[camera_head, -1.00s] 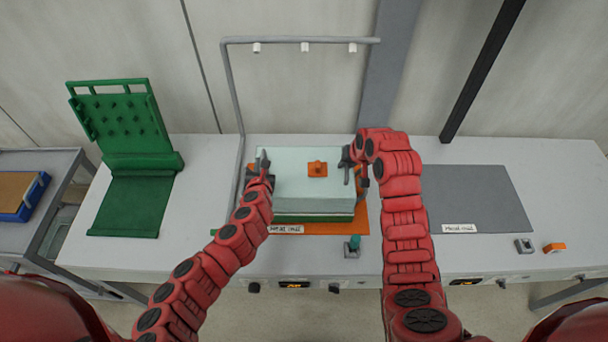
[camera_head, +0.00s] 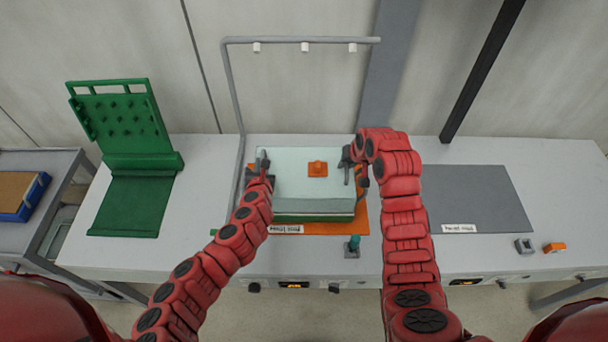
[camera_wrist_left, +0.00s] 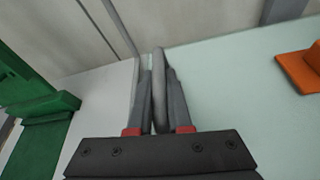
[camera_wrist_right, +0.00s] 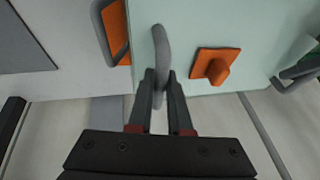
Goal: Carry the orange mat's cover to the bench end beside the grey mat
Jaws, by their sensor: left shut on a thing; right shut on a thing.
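The pale, glassy cover (camera_head: 310,190) sits over the orange mat (camera_head: 330,228), with an orange knob plate (camera_head: 317,169) on its top and a dark green band along its lower front. My left gripper (camera_head: 263,172) is shut on the grey handle at the cover's left side; that handle (camera_wrist_left: 158,90) stands between its fingers in the left wrist view. My right gripper (camera_head: 350,163) is shut on the right handle, which shows between its fingers (camera_wrist_right: 160,85) in the right wrist view. The grey mat (camera_head: 480,200) lies bare at the right.
A green stand with pegs (camera_head: 125,125) and green sheet is at the left. A grey pipe frame (camera_head: 232,90) rises behind the cover. A small grey block (camera_head: 524,246) and an orange block (camera_head: 554,248) lie at the front right.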

